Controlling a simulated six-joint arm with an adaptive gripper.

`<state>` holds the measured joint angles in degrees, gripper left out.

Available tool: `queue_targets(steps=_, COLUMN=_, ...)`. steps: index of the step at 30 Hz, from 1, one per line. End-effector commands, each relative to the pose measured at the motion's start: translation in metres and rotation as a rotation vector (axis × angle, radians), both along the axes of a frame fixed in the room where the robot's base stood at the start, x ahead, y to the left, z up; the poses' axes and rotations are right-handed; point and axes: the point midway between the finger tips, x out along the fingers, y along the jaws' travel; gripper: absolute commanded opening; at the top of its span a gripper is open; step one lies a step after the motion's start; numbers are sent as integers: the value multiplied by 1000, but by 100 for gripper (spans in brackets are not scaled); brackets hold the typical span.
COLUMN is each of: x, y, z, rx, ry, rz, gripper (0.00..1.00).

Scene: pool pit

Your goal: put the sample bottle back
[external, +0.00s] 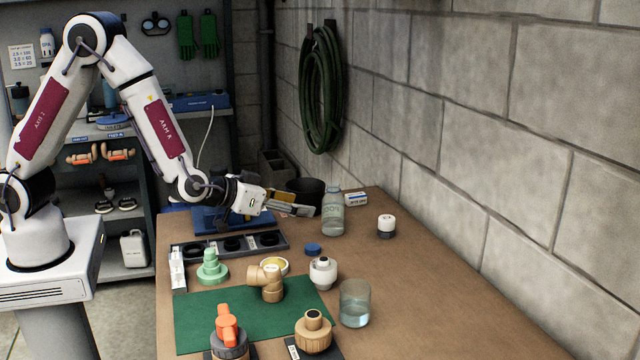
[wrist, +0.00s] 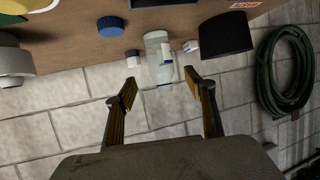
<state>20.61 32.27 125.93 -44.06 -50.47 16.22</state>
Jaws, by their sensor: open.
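The sample bottle (external: 333,213) is a clear bottle with a pale label. It stands upright on the wooden bench near the block wall. My gripper (external: 312,211) is open at the bottle's left side in the external view, its fingers level and pointing at it. In the wrist view the bottle (wrist: 159,62) shows between and just beyond the two fingertips (wrist: 161,79), with a gap on each side. A blue cap (external: 313,249) lies on the bench in front of the bottle and shows in the wrist view (wrist: 110,26).
A black tub (external: 305,190) and a small white box (external: 356,198) stand behind the bottle. A white-capped vial (external: 386,226) is to its right. A dark tray with round recesses (external: 190,249), several fittings and a glass beaker (external: 355,303) lie nearer. The bench's right front is clear.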

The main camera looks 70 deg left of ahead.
Motion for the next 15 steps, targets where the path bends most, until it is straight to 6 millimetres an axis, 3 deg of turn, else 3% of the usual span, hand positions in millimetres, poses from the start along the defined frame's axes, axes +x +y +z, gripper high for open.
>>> queue_targets(steps=8, x=0, y=0, z=1, rx=-3, ry=1, rz=-2, gripper=54)
queue_targets(steps=15, x=-3, y=-4, z=16, rx=-43, ry=19, rz=-31, gripper=54)
